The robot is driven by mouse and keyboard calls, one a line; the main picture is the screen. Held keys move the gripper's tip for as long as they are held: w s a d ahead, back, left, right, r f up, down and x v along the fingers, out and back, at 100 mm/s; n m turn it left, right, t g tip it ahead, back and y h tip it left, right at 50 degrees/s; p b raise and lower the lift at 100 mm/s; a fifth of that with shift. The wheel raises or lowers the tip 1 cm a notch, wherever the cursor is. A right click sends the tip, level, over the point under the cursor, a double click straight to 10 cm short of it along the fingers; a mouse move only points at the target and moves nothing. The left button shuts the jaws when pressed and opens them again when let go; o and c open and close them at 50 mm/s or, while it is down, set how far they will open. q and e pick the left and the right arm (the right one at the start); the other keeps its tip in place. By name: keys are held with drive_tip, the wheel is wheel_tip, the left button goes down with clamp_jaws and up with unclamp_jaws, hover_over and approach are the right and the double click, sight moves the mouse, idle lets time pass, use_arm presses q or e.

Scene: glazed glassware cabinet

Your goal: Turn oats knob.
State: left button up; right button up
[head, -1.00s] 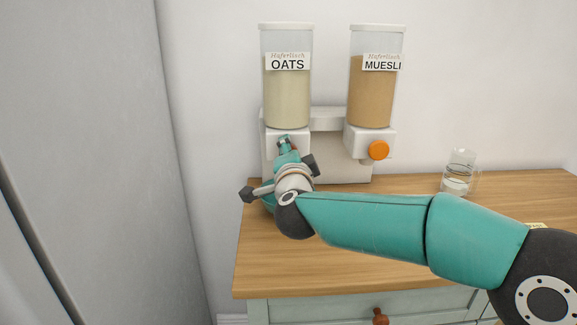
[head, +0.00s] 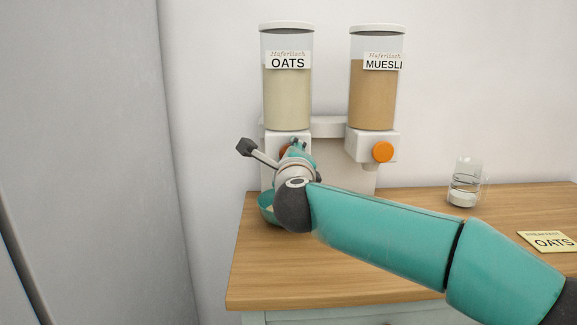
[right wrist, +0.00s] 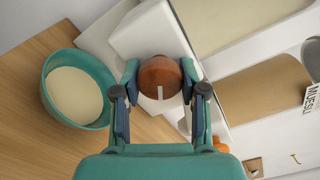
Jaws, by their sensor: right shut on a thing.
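The oats dispenser (head: 287,100) is a clear canister of pale flakes labelled OATS, on a white wall unit. Its round reddish-brown knob (right wrist: 160,78) has a white mark, which points down in the right wrist view. My right gripper (right wrist: 160,85) is shut on the knob, one finger on each side. In the head view my right gripper (head: 296,146) and wrist hide most of the knob. A teal bowl (right wrist: 48,98) holding pale contents stands on the counter below the dispenser. The bowl (head: 266,205) is partly hidden by my wrist in the head view. My left gripper is not in view.
The muesli dispenser (head: 372,95) with an orange knob (head: 382,152) is to the right. A grey panel (head: 85,160) stands at left.

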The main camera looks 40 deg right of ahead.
drive_tip(key=m+b, duration=0.2)
drive_tip(key=m, duration=0.1)
drive_tip(key=f+m+b, duration=0.1)
drive_tip(key=m+b, duration=0.1)
drive_tip(key=m, duration=0.1)
drive_tip(key=shift+w+a, duration=0.1)
drive_tip(key=shift+w, duration=0.05)
drive_tip(key=m+b, duration=0.2)
drive_tip(key=m, duration=0.2)
drive_tip(key=shift+a+f+b, duration=0.1)
drive_tip(key=shift+b, duration=0.2)
drive_tip(key=shift+m+b, duration=0.4)
drive_tip(key=shift+m, duration=0.6)
drive_tip(key=o, duration=1.1)
drive_tip(key=shift+w, duration=0.1)
drive_tip(key=shift+o, duration=0.2)
drive_tip(key=shift+r, duration=0.25)
